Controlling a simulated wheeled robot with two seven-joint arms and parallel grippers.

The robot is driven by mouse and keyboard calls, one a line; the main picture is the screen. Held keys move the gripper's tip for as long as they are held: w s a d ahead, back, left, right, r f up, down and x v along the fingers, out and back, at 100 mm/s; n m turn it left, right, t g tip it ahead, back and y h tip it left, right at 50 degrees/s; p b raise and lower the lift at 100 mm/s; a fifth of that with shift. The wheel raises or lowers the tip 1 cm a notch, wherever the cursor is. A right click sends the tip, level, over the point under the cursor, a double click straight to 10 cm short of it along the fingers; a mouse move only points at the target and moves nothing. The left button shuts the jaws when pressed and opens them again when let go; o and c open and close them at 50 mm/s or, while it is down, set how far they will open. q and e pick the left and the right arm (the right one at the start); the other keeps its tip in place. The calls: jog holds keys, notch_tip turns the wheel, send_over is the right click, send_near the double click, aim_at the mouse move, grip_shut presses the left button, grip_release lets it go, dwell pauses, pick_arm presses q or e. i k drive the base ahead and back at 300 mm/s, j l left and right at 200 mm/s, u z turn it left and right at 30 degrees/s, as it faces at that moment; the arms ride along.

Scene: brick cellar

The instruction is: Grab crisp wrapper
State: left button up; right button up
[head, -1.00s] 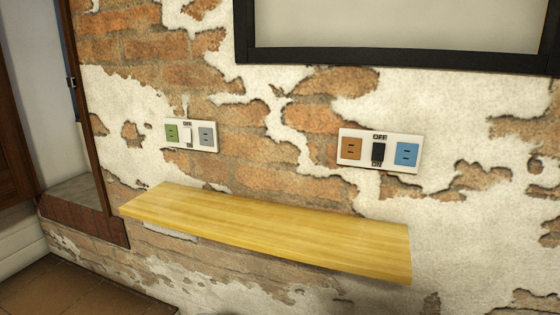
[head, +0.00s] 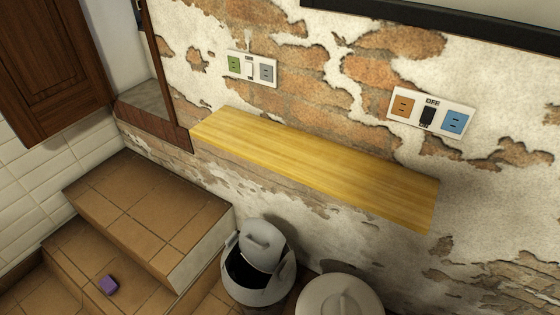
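A small purple object (head: 109,285) lies on the lower tiled step at the bottom left of the head view. It is too small to tell whether it is the crisp wrapper. No other thing that looks like a wrapper shows. Neither of my grippers is in view.
A white bin (head: 250,293) with a raised lid and dark inside stands below the wooden shelf (head: 310,165). A second white, round lidded container (head: 338,298) stands to its right. Tiled steps (head: 150,215) rise at the left. The shelf is bare and juts from the brick wall.

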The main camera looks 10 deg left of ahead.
aim_at(107, 282)
jog(key=u, duration=2.1)
jog(key=i+j+z, duration=0.1)
jog(key=z, duration=0.35)
jog(key=i+j+z, duration=0.1)
jog(key=z, duration=0.4)
jog(key=j+z, duration=0.25)
jog(key=z, duration=0.2)
jog(key=i+j+z, duration=0.1)
jog(key=z, duration=0.35)
jog(key=k+j, duration=0.05)
jog(key=j, duration=0.05)
